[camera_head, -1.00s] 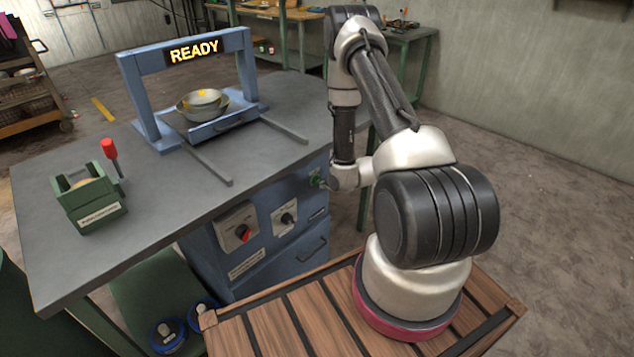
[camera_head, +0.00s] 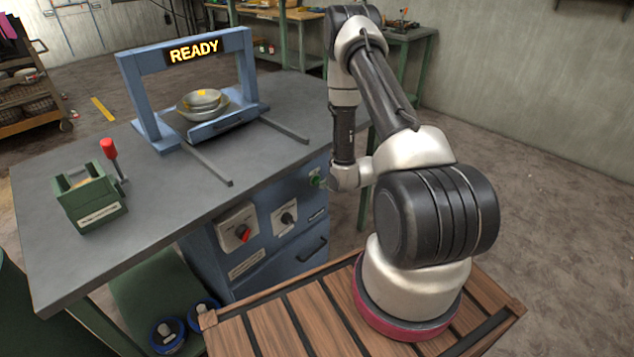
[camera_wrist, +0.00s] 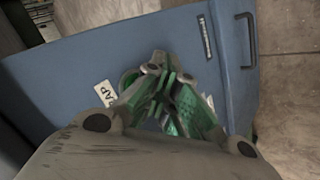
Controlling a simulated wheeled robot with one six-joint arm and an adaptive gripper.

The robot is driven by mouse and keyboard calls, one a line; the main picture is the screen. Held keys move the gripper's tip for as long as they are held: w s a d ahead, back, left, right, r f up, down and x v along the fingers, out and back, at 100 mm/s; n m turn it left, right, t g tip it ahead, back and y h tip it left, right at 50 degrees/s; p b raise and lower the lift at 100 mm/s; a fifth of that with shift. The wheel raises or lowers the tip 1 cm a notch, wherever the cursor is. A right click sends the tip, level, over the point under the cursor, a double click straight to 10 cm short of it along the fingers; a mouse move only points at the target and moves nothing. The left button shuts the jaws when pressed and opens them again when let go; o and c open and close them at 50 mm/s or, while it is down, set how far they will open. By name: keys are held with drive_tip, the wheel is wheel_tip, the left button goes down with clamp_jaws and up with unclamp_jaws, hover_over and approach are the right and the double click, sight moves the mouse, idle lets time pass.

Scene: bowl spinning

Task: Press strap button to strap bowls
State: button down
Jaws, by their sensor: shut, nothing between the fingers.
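The strap button (camera_head: 316,181) is green and sits on the blue front panel of the machine, under the tabletop's right end. In the wrist view, green parts of the strap button (camera_wrist: 127,80) show beside and behind my gripper (camera_wrist: 160,72), next to a white label ending in "AP". My gripper is shut and empty, its fingertips right at the button. I cannot tell whether they touch it. The stacked metal bowls (camera_head: 203,102) sit under the blue strapping frame (camera_head: 130,85), whose sign reads READY. In the head view my arm hides most of the gripper.
A red rotary switch (camera_head: 243,232) and a black knob (camera_head: 287,217) are on the panel left of the button. A green box with a red-topped lever (camera_head: 92,200) stands on the grey table (camera_head: 160,225). A drawer handle (camera_head: 312,250) sits below.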

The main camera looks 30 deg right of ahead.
drive_tip(key=shift+w+a, duration=0.15)
drive_tip(key=shift+w, duration=0.25)
drive_tip(key=shift+w+a, duration=0.15)
drive_tip(key=shift+w, duration=0.3)
idle(0.8)
drive_tip(key=shift+s, duration=0.1)
drive_tip(key=shift+s+d, duration=0.25)
drive_tip(key=shift+s, duration=0.5)
drive_tip(key=s, duration=0.1)
drive_tip(key=s+d, duration=0.1)
drive_tip(key=s, duration=0.2)
drive_tip(key=shift+s+d, duration=0.3)
drive_tip(key=shift+s, duration=0.05)
idle(0.7)
